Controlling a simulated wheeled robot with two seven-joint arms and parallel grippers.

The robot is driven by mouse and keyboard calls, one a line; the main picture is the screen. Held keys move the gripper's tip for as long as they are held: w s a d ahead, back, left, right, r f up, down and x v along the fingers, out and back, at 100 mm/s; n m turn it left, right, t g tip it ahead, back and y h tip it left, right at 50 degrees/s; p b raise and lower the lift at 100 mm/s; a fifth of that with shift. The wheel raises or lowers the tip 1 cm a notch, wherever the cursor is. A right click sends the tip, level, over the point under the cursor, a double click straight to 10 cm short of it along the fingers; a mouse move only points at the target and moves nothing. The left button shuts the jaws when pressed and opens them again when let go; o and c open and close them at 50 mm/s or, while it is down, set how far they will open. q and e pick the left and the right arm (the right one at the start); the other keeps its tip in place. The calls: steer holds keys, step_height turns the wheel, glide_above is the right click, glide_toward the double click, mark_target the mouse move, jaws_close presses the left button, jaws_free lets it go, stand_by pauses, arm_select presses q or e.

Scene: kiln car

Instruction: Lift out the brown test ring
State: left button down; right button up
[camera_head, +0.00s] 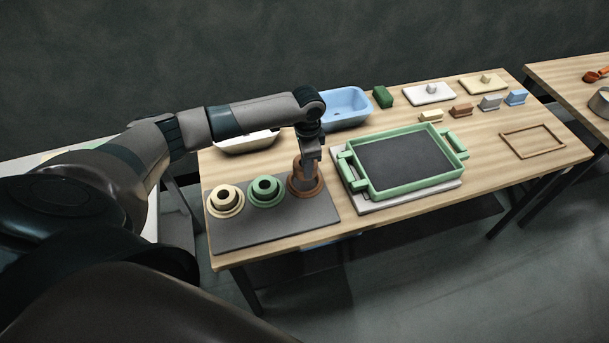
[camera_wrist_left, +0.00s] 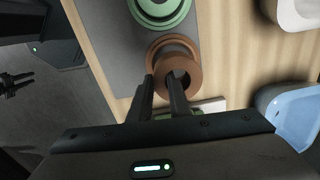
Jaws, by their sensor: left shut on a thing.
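The brown test ring (camera_head: 295,173) is at the right end of a row of three ring sets on a grey board (camera_head: 262,231). It sits over a wider brown base (camera_head: 306,193), and its top stands higher than the neighbouring rings. My left gripper (camera_head: 309,163) comes down on it from above. In the left wrist view the gripper (camera_wrist_left: 165,84) is shut on the wall of the brown ring (camera_wrist_left: 184,66), with one finger at the hole and one outside. I cannot tell whether the ring is clear of its base.
A green ring set (camera_head: 266,203) and a cream ring set (camera_head: 211,205) stand to the left. A green-framed tray (camera_head: 402,192) is close on the right. A blue basin (camera_head: 345,104) and a white dish (camera_head: 247,145) lie behind.

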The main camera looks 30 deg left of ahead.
arm_select(q)
steer(key=shift+r+p, duration=0.6)
steer(key=shift+r, duration=0.25)
